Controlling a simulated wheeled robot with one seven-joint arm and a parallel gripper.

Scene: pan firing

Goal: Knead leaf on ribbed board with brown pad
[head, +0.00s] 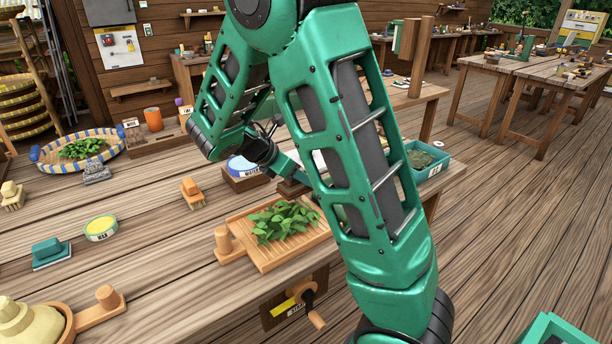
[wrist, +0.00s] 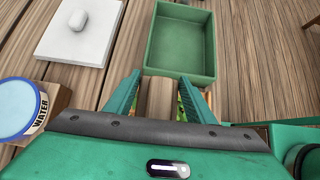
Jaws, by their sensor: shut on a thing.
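The tan ribbed board (head: 262,258) lies on the wooden table in the head view, with a heap of green leaves (head: 285,220) on it. My gripper (wrist: 160,92) shows in the wrist view as two teal fingers shut on a brown block, which looks like the brown pad (wrist: 161,100). In the head view my arm hides most of the gripper, which is beyond the board's far edge. A bit of green and orange shows beside the brown pad in the wrist view. The pad's underside is hidden.
A water pot (wrist: 18,108) stands near my gripper. A green tray (wrist: 180,72) and a white slab (wrist: 75,46) lie ahead of it. A blue-rimmed basket of leaves (head: 42,165), a yellow wax tin (head: 101,228) and a small brush (head: 193,194) stand left. A crank (head: 308,300) juts from the table front.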

